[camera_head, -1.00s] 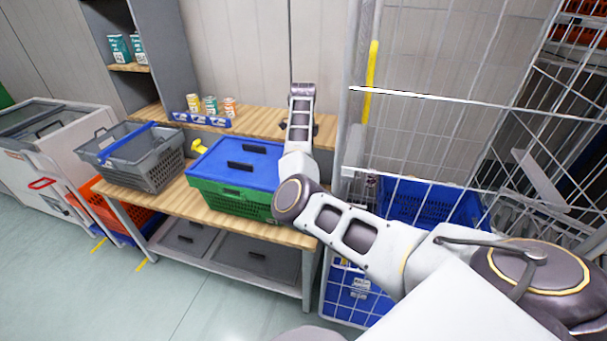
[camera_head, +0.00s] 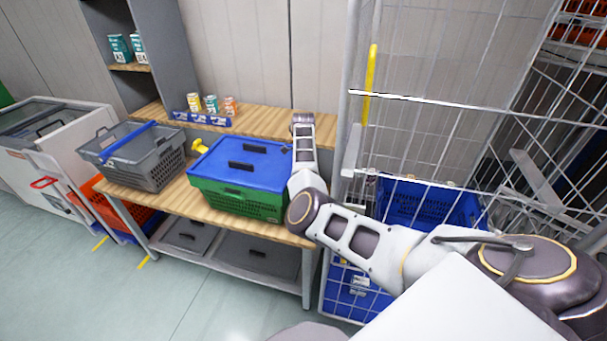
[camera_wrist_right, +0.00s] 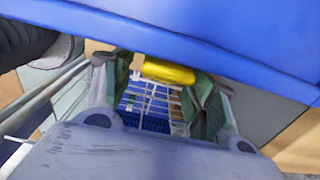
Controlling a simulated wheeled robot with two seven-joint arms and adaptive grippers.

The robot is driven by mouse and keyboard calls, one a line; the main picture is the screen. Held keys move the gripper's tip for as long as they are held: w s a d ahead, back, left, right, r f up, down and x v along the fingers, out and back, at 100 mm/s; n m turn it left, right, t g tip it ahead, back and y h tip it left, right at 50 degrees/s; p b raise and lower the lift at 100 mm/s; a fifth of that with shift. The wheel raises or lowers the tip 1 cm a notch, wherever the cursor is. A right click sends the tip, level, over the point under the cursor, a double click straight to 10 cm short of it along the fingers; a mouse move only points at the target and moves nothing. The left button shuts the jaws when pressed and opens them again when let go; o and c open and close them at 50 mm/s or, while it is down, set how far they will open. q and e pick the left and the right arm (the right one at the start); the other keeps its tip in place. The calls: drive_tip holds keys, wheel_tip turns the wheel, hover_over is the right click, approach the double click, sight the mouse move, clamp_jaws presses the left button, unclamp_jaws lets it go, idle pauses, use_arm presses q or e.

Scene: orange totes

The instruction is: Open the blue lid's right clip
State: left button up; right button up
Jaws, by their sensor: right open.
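The blue lid (camera_head: 240,160) sits on a green crate (camera_head: 236,200) on the wooden bench. Its left yellow clip (camera_head: 198,146) sticks out at the crate's left side. The right clip is hidden behind my right arm in the head view. In the right wrist view a yellow clip (camera_wrist_right: 168,72) shows just below the blue lid edge (camera_wrist_right: 200,45). My right gripper (camera_wrist_right: 165,88) is open, with one finger on each side of this clip; I cannot tell whether they touch it. My left gripper is not in view.
A grey basket (camera_head: 140,160) with a blue handle stands left of the crate. Small cans (camera_head: 211,104) stand on the raised shelf behind. A wire cage (camera_head: 440,140) with a blue basket (camera_head: 420,203) rises close on the right of my arm.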

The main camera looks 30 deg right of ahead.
drive_tip(key=c, duration=1)
drive_tip(key=shift+c, duration=0.2)
use_arm(q)
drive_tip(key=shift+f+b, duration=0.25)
drive_tip(key=shift+b, duration=0.05)
use_arm(e)
drive_tip(key=shift+s+d+r+g+h+b, duration=0.1)
drive_tip(key=shift+r+g+h+b, duration=0.1)
drive_tip(key=shift+g+h+b, duration=0.7)
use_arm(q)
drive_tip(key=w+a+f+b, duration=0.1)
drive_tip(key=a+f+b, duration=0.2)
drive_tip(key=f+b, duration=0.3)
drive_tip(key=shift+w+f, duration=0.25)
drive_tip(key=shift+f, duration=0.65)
use_arm(e)
drive_tip(key=shift+s+d+r+g+h, duration=0.1)
drive_tip(key=shift+r+g+h, duration=0.15)
drive_tip(key=shift+g+h, duration=0.3)
drive_tip(key=shift+s+r+g+h, duration=0.1)
drive_tip(key=shift+r+g+h, duration=0.2)
drive_tip(key=shift+g, duration=0.35)
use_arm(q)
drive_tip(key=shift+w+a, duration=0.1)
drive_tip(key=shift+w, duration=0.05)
